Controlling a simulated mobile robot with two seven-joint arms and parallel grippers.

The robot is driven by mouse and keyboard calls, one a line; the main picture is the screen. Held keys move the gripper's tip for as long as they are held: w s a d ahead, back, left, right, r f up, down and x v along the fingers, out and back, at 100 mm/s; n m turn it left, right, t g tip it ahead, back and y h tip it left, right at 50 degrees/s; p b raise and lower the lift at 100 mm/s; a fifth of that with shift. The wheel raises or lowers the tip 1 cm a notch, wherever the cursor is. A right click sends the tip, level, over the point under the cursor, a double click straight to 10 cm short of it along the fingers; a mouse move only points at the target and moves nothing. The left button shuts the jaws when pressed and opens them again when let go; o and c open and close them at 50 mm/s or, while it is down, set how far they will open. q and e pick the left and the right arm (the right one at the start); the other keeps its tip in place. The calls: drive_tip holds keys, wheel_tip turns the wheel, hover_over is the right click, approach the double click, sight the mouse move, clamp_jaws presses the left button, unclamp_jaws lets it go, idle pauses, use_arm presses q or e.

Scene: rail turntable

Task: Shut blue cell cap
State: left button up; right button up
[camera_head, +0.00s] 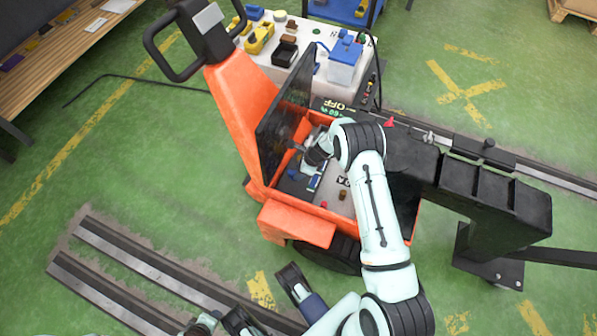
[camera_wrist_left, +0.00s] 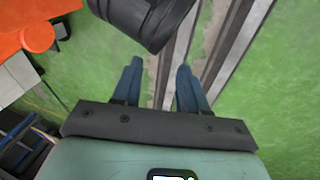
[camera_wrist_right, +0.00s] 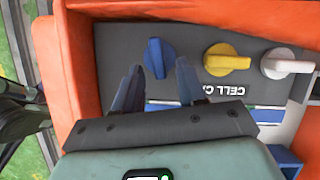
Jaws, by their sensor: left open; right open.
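The blue cell cap (camera_wrist_right: 155,58) is a small blue knob on the grey panel inside the orange cart. In the right wrist view it appears between the fingertips of my right gripper (camera_wrist_right: 156,68), which is open. The jaws look spread to either side of it, but I cannot tell how far above it they are. In the head view my right gripper (camera_head: 316,155) is down inside the cart's open box, and its own wrist hides much of the panel. My left gripper (camera_wrist_left: 159,66) is open and empty above the floor rails.
A yellow cap (camera_wrist_right: 227,62) and a white cap (camera_wrist_right: 287,63) stand in a row beside the blue one, near a "CELL CA…" label. The orange box wall (camera_wrist_right: 75,75) is close to the right gripper. A dark raised lid (camera_head: 285,110) stands at the box's left.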

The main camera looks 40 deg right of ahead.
drive_tip(key=shift+w+a+f, duration=0.1)
drive_tip(key=shift+w+f, duration=0.05)
drive_tip(key=shift+f, duration=0.2)
clamp_jaws()
